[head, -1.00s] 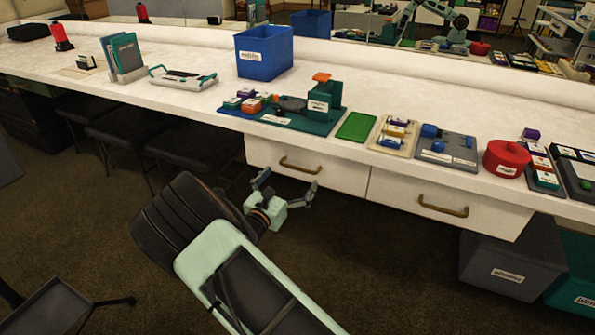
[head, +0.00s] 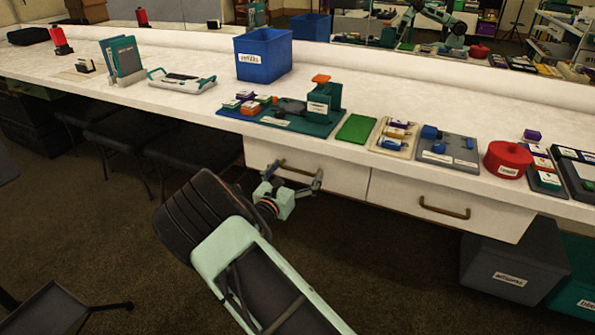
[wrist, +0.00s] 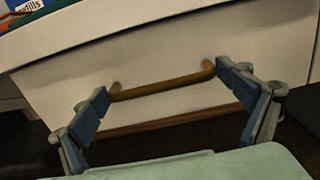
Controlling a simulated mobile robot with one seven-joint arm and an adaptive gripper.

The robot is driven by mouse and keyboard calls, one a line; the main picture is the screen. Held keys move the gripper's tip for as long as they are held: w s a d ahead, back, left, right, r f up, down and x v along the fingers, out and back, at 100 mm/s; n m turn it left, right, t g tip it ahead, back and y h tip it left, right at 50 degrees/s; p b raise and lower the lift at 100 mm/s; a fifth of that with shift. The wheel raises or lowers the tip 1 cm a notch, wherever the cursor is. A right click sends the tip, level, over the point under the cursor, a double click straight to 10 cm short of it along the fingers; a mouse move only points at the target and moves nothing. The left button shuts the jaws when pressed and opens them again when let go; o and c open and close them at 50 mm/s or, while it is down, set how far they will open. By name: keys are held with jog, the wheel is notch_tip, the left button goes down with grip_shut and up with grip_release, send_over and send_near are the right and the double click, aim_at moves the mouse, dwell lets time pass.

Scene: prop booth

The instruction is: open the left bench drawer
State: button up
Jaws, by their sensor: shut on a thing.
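The left bench drawer (head: 335,176) is a white front under the bench top, level with the right drawer, and looks closed. Its brass-brown bar handle (wrist: 165,88) runs across the front in the wrist view. My gripper (head: 294,174) is at this drawer. In the wrist view, my gripper (wrist: 163,86) has its blue-padded fingers spread wide, one at each end of the handle, shut on it lengthwise. In the head view the fingers partly cover the handle (head: 298,170).
The right drawer (head: 400,190) has a similar handle (head: 444,207). Above, the white bench top (head: 190,110) holds a blue bin (head: 263,55), a green mat (head: 356,129) and a red round container (head: 507,159). A grey bin (head: 512,262) stands below right. Floor before the drawers is clear.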

jog(key=shift+d, duration=0.1)
jog(key=c, duration=0.4)
jog(key=p+v, duration=0.6)
jog(key=v, duration=1.7)
jog(key=shift+s+d, duration=0.1)
jog(key=o, duration=1.4)
jog(key=shift+r, duration=0.1)
jog(key=v, duration=0.7)
jog(key=shift+s, duration=0.2)
jog(key=shift+w, duration=0.1)
